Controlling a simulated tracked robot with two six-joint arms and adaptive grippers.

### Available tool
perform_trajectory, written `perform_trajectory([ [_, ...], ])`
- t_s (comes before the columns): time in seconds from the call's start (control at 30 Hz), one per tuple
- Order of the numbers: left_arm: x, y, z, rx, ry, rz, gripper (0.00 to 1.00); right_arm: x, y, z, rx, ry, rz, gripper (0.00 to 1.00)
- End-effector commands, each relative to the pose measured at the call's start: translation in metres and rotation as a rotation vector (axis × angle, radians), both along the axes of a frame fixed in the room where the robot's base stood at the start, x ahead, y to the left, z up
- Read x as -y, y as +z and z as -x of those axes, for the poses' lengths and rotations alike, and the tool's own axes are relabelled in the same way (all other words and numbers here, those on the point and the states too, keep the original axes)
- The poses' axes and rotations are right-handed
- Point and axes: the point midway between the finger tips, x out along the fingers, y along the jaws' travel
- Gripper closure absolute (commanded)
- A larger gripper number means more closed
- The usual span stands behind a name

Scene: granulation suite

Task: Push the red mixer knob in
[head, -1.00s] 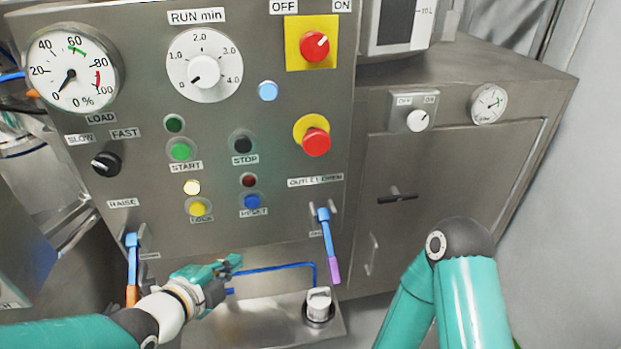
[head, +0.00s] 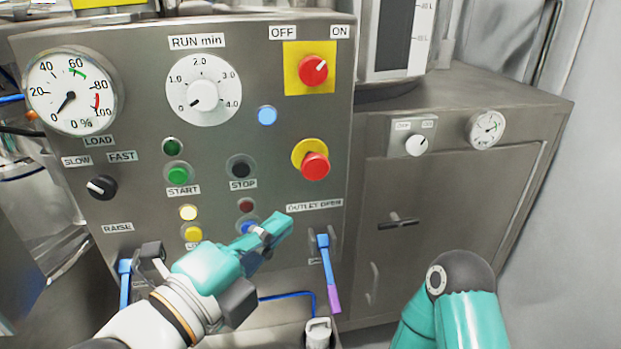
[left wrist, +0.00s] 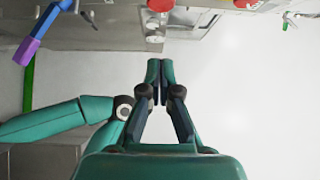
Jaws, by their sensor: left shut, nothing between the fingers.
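The red mushroom-shaped knob (head: 315,166) sits on a yellow ring on the right side of the steel mixer panel. It stands out from the panel. My left gripper (head: 284,225) is shut and empty, in front of the panel below and left of this knob, apart from it. Its fingers point up and right and cover part of the blue button. The left wrist view shows the closed fingertips (left wrist: 160,68) and two red parts at the top edge; I cannot tell which is the knob. My right gripper is out of view; only its arm shows.
A red turn switch (head: 313,70) on a yellow plate is above the knob. A blue lever with a purple end (head: 327,270) hangs below it. Start (head: 178,175) and stop (head: 241,167) buttons are to the left. A steel cabinet (head: 470,200) stands at right.

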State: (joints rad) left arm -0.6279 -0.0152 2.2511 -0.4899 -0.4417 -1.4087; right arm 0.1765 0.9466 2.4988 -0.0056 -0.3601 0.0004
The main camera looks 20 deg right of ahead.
Motion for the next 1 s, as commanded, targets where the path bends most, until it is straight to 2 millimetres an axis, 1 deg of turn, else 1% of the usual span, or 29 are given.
perform_trajectory([
  [0.17, 0.015, 0.0, -0.012, -0.003, -0.002, -0.002, 1.0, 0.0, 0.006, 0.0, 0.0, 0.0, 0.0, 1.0],
  [0.57, 0.075, 0.001, -0.062, -0.003, -0.002, -0.003, 1.0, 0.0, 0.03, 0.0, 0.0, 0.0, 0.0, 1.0],
  [0.7, 0.076, 0.002, -0.085, -0.002, 0.003, -0.002, 1.0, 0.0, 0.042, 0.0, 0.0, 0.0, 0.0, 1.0],
  [0.8, 0.077, 0.001, -0.095, -0.002, 0.001, -0.002, 1.0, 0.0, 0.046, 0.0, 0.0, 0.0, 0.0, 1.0],
  [1.0, 0.077, 0.0, -0.103, -0.001, 0.001, 0.0, 1.0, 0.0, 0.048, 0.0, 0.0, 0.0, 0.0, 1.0],
])
